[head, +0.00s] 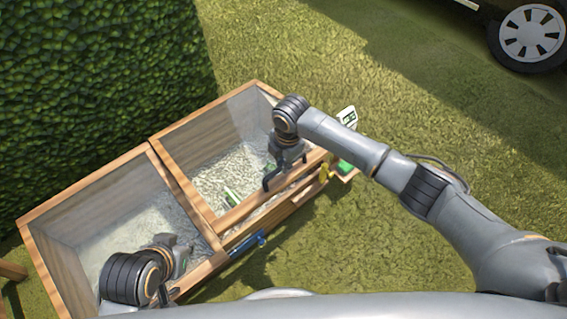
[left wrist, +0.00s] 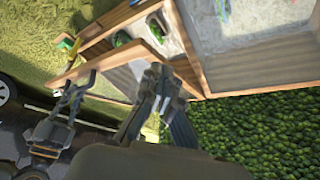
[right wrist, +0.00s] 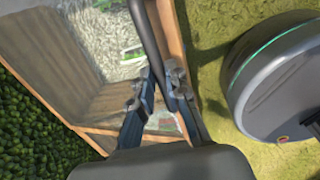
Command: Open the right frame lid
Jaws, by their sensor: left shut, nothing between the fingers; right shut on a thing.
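The right frame (head: 190,120) is a wooden box with a glass-paned lid (head: 245,208) in a wooden border. The lid's front rail stands a little above the box's front wall, with a gap between them. My right gripper (head: 272,178) is at that rail, shut on the lid's dark handle. In the right wrist view, the dark handle (right wrist: 149,35) runs in between the fingers (right wrist: 160,85). My left gripper (head: 178,262) is shut and empty over the left frame (head: 45,250). Its closed fingers (left wrist: 160,82) show in the left wrist view, apart from the lid.
A blue-handled tool (head: 247,243) and a yellow one (head: 325,173) are at the box's front. A small white-and-green packet (head: 347,117) is at the right end. A hedge (head: 90,80) stands behind at left. A vehicle wheel (head: 528,37) is at top right. Open grass lies to the right.

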